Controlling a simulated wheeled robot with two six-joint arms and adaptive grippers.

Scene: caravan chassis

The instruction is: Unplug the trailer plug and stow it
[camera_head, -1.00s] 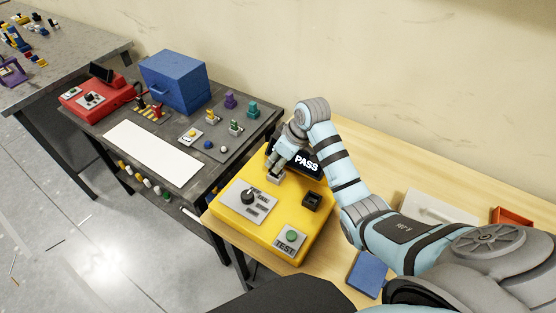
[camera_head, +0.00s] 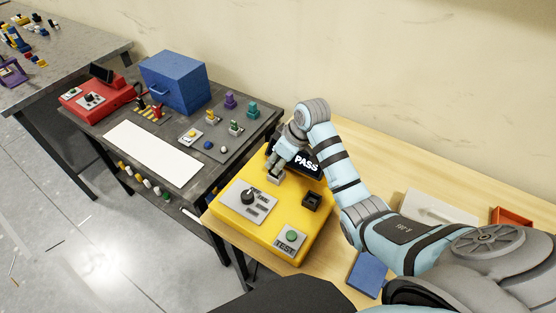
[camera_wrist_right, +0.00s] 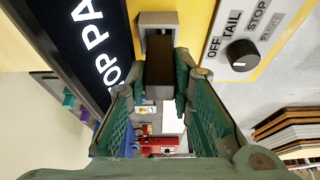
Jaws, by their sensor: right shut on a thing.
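The yellow tester box (camera_head: 262,231) stands on the wooden bench, with a dark display reading "PASS" (camera_head: 307,163) at its back. My right gripper (camera_head: 277,168) reaches down over the box beside the display. In the right wrist view my gripper (camera_wrist_right: 156,85) is shut on the dark trailer plug (camera_wrist_right: 158,74), which sits between its green fingers. The plug's far end is at the grey socket (camera_wrist_right: 158,20); I cannot tell how deep it is seated. The grey socket (camera_head: 274,179) shows under my fingers in the head view. A dark open holder (camera_head: 312,201) stands on the box, empty-looking. My left gripper is out of view.
The box also has a selector knob (camera_head: 248,197) and a green TEST button (camera_head: 291,236). A blue block (camera_head: 366,272) lies on the bench at right. A dark table (camera_head: 178,187) at left carries a blue case (camera_head: 174,80) and a red tester (camera_head: 96,97).

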